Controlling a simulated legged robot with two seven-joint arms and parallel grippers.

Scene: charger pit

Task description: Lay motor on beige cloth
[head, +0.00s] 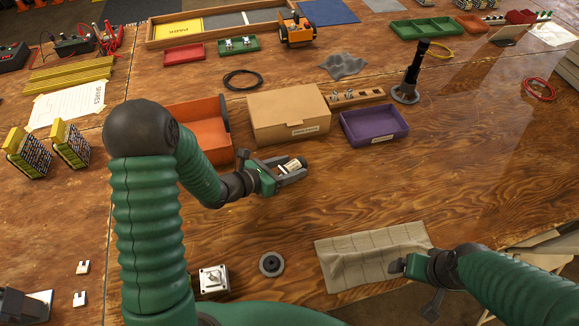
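The beige cloth (352,262) lies spread on the wooden table at the front, right of centre, with crease lines across it. A small silver-and-white motor (293,165) with a dark end sits between the fingers of my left gripper (289,171), which is shut on it in front of the cardboard box. The motor is up and left of the cloth, apart from it. My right gripper (398,266) is low at the cloth's right edge and hides part of it. Its fingers are seen from behind, so I cannot tell whether they are open.
A cardboard box (287,117), an orange bin (197,128) and a purple tray (373,127) stand behind the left gripper. A black post on a round base (405,93) stands further right. A dark disc (271,264) lies left of the cloth. The table between box and cloth is clear.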

